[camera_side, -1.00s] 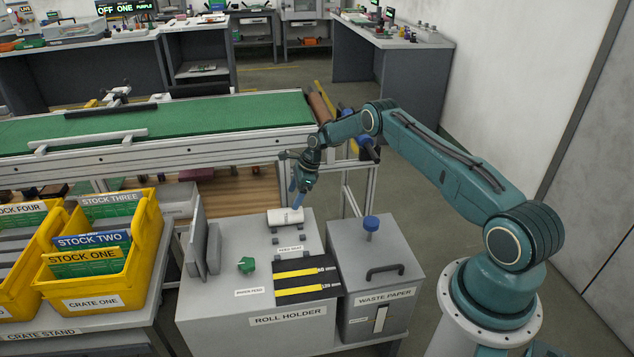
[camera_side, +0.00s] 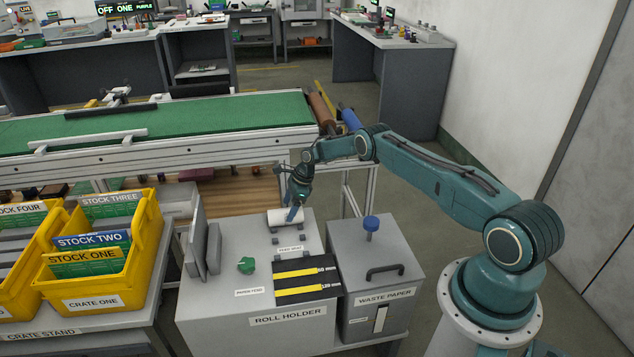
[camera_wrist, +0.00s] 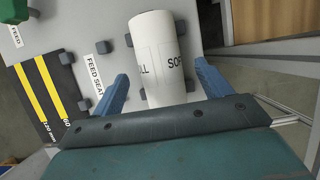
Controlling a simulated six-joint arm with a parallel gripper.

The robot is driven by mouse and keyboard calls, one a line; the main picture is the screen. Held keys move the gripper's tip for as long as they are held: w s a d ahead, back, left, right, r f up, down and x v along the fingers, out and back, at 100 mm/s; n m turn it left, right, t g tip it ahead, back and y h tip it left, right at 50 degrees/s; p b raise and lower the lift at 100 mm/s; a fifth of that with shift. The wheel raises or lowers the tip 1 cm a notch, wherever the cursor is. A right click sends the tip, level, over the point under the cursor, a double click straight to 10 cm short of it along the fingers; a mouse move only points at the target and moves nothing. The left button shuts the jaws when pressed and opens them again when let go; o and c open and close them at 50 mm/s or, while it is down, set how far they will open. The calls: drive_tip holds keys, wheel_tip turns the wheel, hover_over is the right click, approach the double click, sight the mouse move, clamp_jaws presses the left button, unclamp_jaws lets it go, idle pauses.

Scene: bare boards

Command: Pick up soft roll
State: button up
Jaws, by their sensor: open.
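The soft roll (camera_side: 281,217) is a white cylinder lying on the back part of the grey roll holder (camera_side: 228,310). In the wrist view the roll (camera_wrist: 158,58) shows dark lettering, partly readable as "SO", and small dark blocks stand around it. My gripper (camera_side: 294,214) is at the roll from above in the side view. In the wrist view my gripper's blue fingers (camera_wrist: 160,85) are spread apart, one on each side of the roll's near end. A gap shows between each finger and the roll. The roll's near end is partly hidden by my gripper body.
The waste paper bin (camera_side: 378,300) with a black handle and a blue knob (camera_side: 371,223) stands right of the holder. Upright grey plates (camera_side: 203,250) stand at its left. A green knob (camera_side: 246,265) sits on its top. The green conveyor (camera_side: 200,120) runs behind.

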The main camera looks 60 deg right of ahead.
sight(287, 210)
drive_tip(key=shift+x, duration=1.45)
drive_tip(key=shift+c, duration=0.3)
drive_tip(key=c, duration=1.2)
drive_tip(key=shift+o, duration=0.2)
drive_tip(key=shift+r, duration=0.25)
wheel_tip(287, 210, up, 20)
drive_tip(key=shift+f, duration=0.2)
drive_tip(key=shift+f, duration=0.1)
